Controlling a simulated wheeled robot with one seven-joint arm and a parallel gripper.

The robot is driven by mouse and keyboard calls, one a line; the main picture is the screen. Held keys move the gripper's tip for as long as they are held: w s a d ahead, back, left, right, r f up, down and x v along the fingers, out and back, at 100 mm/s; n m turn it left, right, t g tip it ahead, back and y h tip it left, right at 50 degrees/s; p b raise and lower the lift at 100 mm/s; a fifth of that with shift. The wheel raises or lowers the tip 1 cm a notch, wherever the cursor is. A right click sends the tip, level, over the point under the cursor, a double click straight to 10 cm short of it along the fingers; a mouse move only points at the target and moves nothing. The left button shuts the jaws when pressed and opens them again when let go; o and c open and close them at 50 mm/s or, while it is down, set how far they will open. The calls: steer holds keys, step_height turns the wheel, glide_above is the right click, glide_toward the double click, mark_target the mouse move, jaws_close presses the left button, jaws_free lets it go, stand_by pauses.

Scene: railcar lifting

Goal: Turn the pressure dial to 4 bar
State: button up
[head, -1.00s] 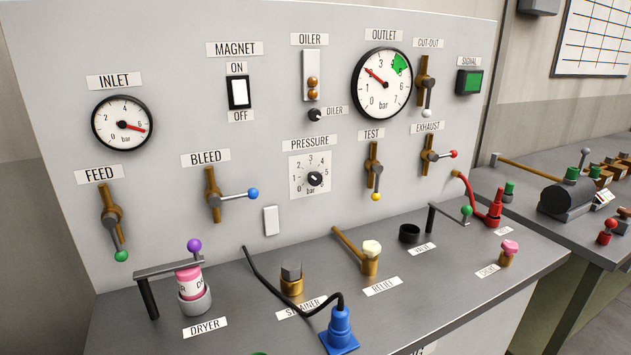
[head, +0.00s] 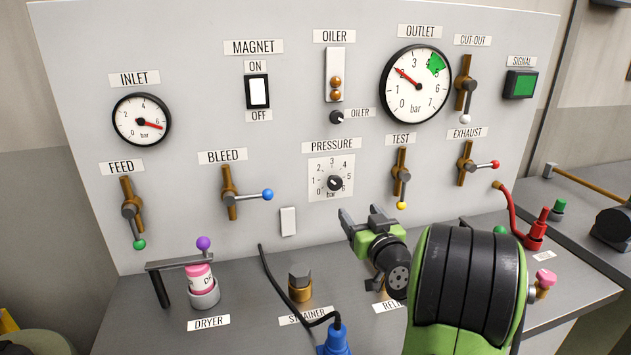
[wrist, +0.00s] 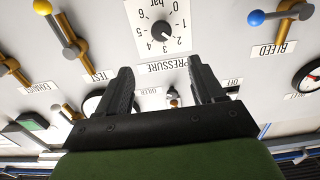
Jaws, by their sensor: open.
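The pressure dial (head: 335,183) is a small black knob on a white square scale plate, numbered up to 6 bar, in the middle of the upright panel. It also shows upside down at the top of the wrist view (wrist: 161,31). Its white pointer mark is too small to read surely. My gripper (head: 361,214) is open and empty, below and slightly right of the dial, apart from it. In the wrist view my two dark fingers (wrist: 160,68) point toward the dial, with the PRESSURE label between them.
The test lever (head: 401,180) hangs right of the dial, and the bleed lever (head: 245,195) is at left. A white switch plate (head: 288,221) sits low left. The outlet gauge (head: 415,83) reads about 2. A black cable (head: 281,290) crosses the bench to a blue plug (head: 334,342).

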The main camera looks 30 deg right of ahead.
mark_target(336, 183)
steer(key=p+x, duration=0.5)
steer(key=x, duration=1)
steer(key=shift+w+a+p, duration=0.1)
steer(key=shift+w+p, duration=0.1)
steer(key=shift+p, duration=0.15)
steer(key=c, duration=1)
